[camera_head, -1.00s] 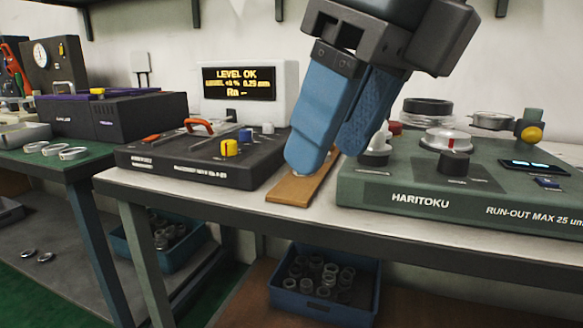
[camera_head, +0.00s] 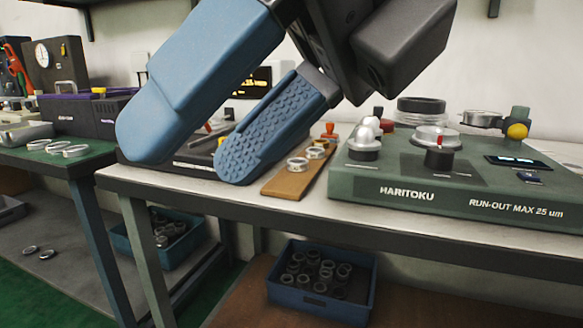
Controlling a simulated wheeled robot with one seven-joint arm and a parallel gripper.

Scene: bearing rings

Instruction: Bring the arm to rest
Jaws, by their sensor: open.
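My gripper (camera_head: 182,160) hangs large in the upper middle of the head view, with two blue padded fingers pointing down and left. The fingers are apart and nothing shows between them. They are in front of the dark instrument box (camera_head: 190,168) and hide most of it, along with much of the display behind (camera_head: 262,78). My gripper looks clear of the wooden board (camera_head: 284,187), which lies on the bench with metal rings (camera_head: 298,164) on it.
The green HARITOKU tester (camera_head: 420,196) stands on the bench (camera_head: 320,212) to the right. A blue bin (camera_head: 318,302) of rings is on the shelf below. A green-topped table (camera_head: 60,168) with several rings is at left.

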